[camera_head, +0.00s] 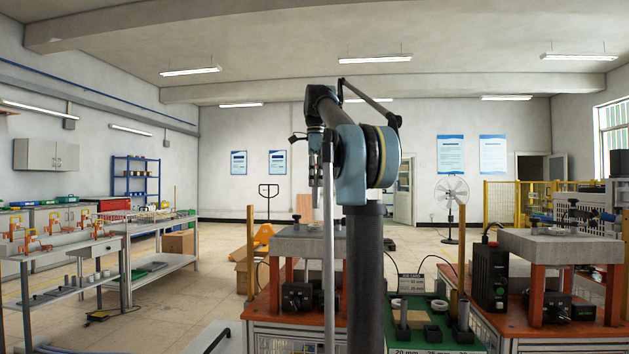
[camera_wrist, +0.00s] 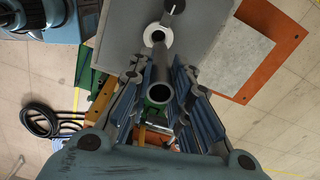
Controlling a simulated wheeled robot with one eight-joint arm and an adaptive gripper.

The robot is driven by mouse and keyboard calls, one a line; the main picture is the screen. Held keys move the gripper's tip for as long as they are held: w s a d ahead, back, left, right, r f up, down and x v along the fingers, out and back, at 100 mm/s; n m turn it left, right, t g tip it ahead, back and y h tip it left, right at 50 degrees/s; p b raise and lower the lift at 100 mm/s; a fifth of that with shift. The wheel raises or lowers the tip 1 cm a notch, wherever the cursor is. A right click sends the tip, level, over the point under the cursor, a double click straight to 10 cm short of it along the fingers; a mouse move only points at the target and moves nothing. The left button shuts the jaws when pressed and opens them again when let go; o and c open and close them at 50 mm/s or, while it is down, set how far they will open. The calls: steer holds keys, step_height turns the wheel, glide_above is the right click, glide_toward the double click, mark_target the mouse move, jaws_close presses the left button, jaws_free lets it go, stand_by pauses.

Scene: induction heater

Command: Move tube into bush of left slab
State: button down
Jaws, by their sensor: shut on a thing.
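My gripper (camera_wrist: 161,80) is shut on a grey hollow tube (camera_wrist: 160,96), seen nearly end-on between the fingers in the wrist view. The tube's far end overlaps a pale ring, the bush (camera_wrist: 149,38), on a grey slab (camera_wrist: 126,32). I cannot tell whether the tube has entered it. In the head view my gripper (camera_head: 315,180) hangs above the left slab (camera_head: 294,245), which stands on orange-red legs; the left bush (camera_head: 296,218) is small there.
A right slab (camera_head: 575,247) on orange legs has its own ring (camera_head: 556,230). A green tray (camera_head: 425,330) with upright tubes lies between the benches. A black box unit (camera_head: 490,275) stands beside the right slab. Shelving and benches line the left.

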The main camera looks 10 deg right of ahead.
mark_target(315, 194)
steer(key=shift+a+f, duration=0.15)
steer(key=shift+f, duration=2.6)
steer(key=shift+s, duration=0.1)
steer(key=shift+f, duration=2.65)
steer(key=c, duration=1.4)
jaws_free()
step_height(315, 194, up, 11)
steer(key=shift+r, duration=0.45)
